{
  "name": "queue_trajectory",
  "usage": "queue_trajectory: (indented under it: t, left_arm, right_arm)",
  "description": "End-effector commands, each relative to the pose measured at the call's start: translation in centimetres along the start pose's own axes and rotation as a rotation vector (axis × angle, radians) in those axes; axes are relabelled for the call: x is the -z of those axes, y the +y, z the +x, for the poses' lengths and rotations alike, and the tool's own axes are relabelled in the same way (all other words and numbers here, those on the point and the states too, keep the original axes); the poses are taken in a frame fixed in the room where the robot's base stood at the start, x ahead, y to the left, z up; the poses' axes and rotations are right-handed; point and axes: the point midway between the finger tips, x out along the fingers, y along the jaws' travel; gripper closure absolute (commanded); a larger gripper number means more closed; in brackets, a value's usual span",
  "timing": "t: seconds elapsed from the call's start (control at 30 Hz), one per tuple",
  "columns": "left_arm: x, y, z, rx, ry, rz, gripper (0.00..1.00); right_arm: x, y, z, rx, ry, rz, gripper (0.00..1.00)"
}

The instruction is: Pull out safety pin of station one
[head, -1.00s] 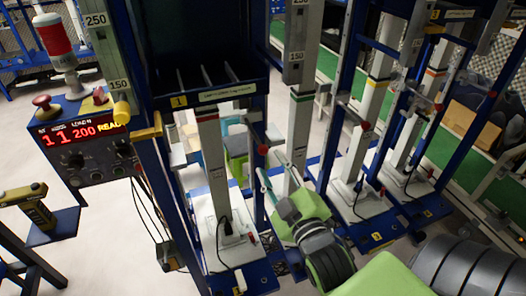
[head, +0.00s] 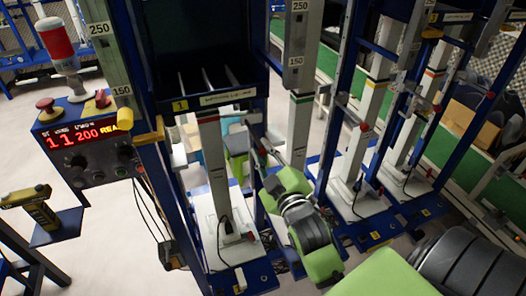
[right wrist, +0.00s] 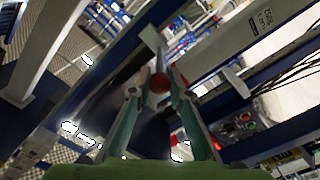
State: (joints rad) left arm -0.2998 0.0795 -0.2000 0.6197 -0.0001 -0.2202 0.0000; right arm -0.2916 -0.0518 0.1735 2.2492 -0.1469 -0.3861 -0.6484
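The safety pin of station one shows as a red ball knob (right wrist: 160,83) in the right wrist view. In the head view its red end (head: 262,151) sits at the right blue post of station one (head: 228,97). My right gripper (head: 267,152) is at this post, reaching in from the lower right. In the right wrist view its two teal fingers (right wrist: 159,78) stand on either side of the red knob, parted. A narrow gap seems to remain, and contact is not clear. The pin's shaft is hidden behind the knob. My left gripper is not in view.
A control box with red digits (head: 88,135) and a red-topped signal lamp (head: 56,40) stand at the left. More stations with blue posts and white columns (head: 372,105) stand close on the right. A black cable (head: 222,235) hangs inside station one.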

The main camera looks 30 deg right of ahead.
Motion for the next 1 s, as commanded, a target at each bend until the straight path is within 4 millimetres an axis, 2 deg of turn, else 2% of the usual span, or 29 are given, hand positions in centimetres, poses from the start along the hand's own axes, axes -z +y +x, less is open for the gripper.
queue_trajectory:
  t: [0.17,0.37,0.63,0.67,0.7,1.0]
  left_arm:
    - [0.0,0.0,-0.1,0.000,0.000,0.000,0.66]
    - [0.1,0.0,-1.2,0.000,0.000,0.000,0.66]
    - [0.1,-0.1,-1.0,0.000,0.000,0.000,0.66]
    - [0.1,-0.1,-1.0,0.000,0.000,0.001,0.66]
    - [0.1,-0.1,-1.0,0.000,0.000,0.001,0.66]
    - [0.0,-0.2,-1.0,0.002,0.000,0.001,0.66]
  right_arm:
    - [0.0,0.0,-0.1,0.001,0.000,0.000,1.00]
    - [0.1,0.1,-0.9,0.003,-0.002,0.000,1.00]
    - [0.0,-0.1,-1.0,0.003,-0.001,0.000,1.00]
    - [0.0,-0.1,-1.0,0.003,-0.001,0.001,0.75]
    - [0.0,-0.1,-1.0,0.003,-0.001,0.001,0.65]
    - [0.0,0.0,-1.0,0.001,0.000,0.000,0.65]
